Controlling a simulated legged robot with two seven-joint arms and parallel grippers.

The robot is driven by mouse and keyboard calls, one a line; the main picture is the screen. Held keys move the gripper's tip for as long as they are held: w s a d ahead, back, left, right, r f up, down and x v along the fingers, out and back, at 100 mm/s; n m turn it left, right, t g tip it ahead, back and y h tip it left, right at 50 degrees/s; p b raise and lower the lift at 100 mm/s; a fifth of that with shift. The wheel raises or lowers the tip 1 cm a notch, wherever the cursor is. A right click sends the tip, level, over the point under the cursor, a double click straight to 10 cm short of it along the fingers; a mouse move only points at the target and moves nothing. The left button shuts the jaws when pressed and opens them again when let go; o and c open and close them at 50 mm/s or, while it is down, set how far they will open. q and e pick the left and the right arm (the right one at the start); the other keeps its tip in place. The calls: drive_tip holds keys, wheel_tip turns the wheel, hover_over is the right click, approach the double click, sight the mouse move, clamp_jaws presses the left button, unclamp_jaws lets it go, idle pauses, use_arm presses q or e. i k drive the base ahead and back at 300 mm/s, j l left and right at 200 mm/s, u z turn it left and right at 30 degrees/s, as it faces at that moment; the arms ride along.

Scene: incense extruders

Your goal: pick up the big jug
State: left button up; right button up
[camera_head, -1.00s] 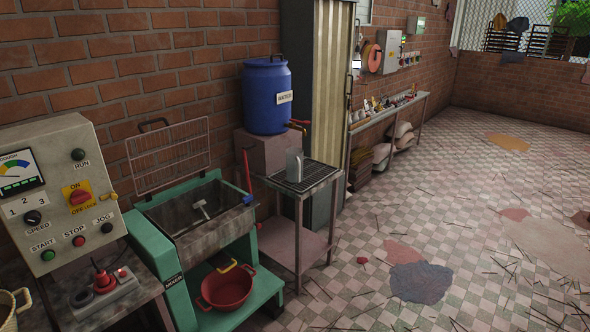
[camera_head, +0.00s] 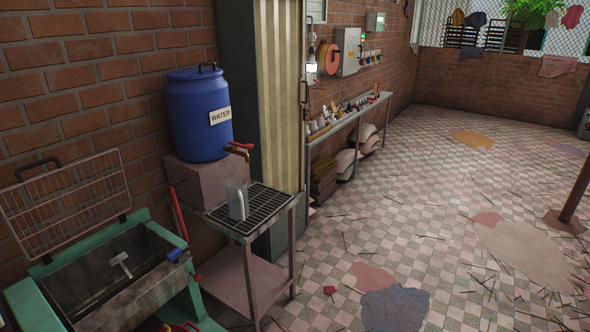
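A grey jug (camera_head: 237,200) with a handle stands upright on the slatted top of a small metal stand (camera_head: 262,212). It is below and in front of the tap (camera_head: 238,149) of a blue barrel (camera_head: 200,115) labelled WATER. No other jug shows clearly, so its size cannot be compared. Neither of my grippers is in view.
A green-framed mixer with a metal trough (camera_head: 105,275) and raised wire guard (camera_head: 68,203) stands at the lower left. A tall corrugated cabinet (camera_head: 279,90) stands behind the stand. A long shelf (camera_head: 350,117) runs along the wall. The tiled floor (camera_head: 400,225) to the right is mostly open, with scattered sticks and stains.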

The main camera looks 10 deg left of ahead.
sight(237, 191)
drive_tip(key=i+l, duration=0.1)
drive_tip(key=i, duration=0.6)
drive_tip(key=i+l+u, duration=0.1)
drive_tip(key=i, duration=0.65)
